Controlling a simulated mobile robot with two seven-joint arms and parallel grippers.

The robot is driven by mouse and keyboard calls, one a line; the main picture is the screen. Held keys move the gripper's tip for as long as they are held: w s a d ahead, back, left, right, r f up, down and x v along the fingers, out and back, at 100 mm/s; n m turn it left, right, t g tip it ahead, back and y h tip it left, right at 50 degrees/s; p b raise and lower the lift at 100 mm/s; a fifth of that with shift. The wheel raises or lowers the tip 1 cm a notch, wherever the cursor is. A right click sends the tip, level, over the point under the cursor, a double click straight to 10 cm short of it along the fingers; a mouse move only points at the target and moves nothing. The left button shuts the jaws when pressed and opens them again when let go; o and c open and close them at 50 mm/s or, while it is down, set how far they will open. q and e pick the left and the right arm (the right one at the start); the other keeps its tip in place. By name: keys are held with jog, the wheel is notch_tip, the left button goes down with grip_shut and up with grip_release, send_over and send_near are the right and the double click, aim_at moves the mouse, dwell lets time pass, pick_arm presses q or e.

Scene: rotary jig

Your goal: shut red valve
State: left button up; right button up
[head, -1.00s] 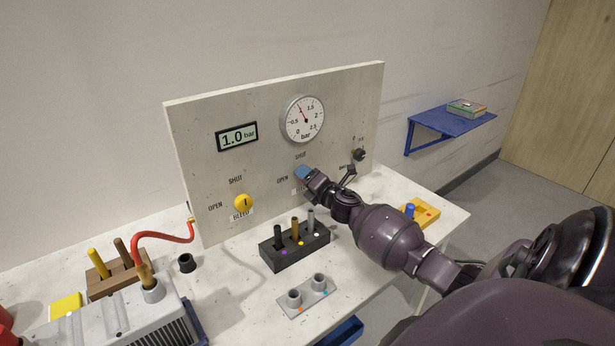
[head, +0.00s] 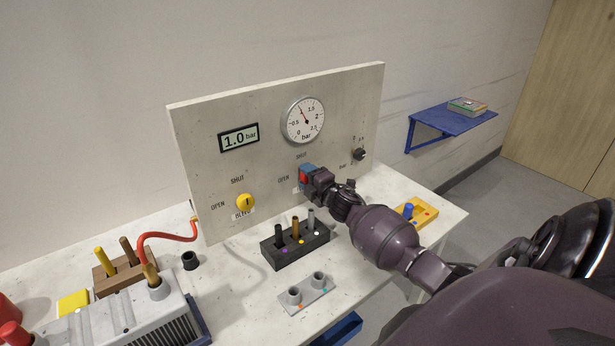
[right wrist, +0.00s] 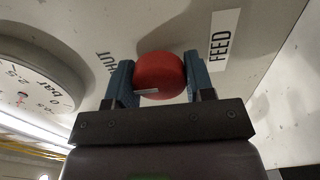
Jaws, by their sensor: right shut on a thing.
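The red valve (right wrist: 160,75) is a round red knob on the upright panel, beside a FEED label in the right wrist view. In the head view the red valve (head: 304,177) shows only in part, below the gauge, at my right gripper. My right gripper (head: 306,176) is shut on the knob. In the right wrist view its blue fingers (right wrist: 158,80) stand on either side of the knob. A pale mark on the knob's face shows between the fingers. The SHUT and OPEN words lie around the valve. My left gripper is not in view.
The panel (head: 205,150) also bears a yellow bleed valve (head: 245,202), a 1.0 bar display (head: 238,136), a round gauge (head: 303,120) and a small black knob (head: 359,154). A black block with pegs (head: 295,249) and a grey holder (head: 307,294) stand in front.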

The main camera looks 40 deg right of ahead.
dwell(0.3)
jog(key=o, duration=0.9)
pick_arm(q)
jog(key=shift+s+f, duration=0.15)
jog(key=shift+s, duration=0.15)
pick_arm(e)
jog(key=shift+s, duration=0.1)
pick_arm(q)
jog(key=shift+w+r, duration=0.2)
pick_arm(e)
jog(key=s+a, duration=0.1)
jog(key=s, duration=0.9)
jog(key=shift+s, duration=0.3)
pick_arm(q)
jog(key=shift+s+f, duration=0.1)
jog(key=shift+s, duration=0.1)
pick_arm(e)
jog(key=shift+a, duration=0.1)
jog(key=shift+s+f, duration=0.1)
